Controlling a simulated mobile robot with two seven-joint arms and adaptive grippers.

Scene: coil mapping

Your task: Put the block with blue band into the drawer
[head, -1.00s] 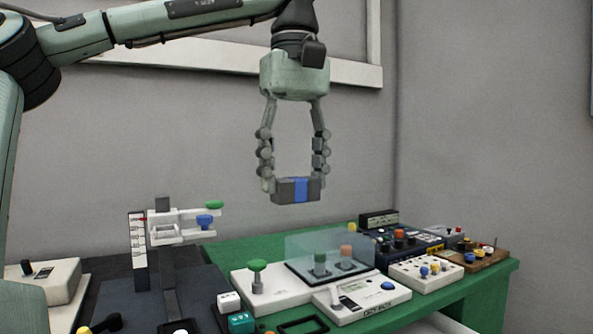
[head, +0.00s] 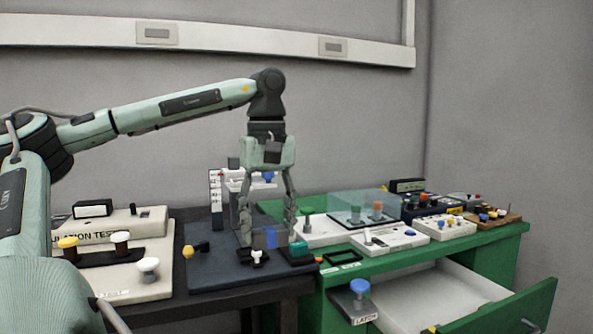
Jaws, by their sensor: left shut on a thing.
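The block with the blue band (head: 271,238) is grey with a blue stripe round its middle. My left gripper (head: 265,232) points down and is shut on this block, low over the dark mat at the right end of the black table. I cannot tell whether the block touches the mat. The drawer (head: 430,300) is pulled open from the green bench at the lower right, and its white inside shows. The block is to the left of the drawer and farther back. My right gripper is not in view.
A latch with a blue knob (head: 360,287) stands left of the drawer. The green bench (head: 400,252) carries several panels and a clear cover (head: 350,205). A small white part (head: 258,257) and a teal block (head: 299,250) are close to the gripper. An insulation tester (head: 110,225) stands left.

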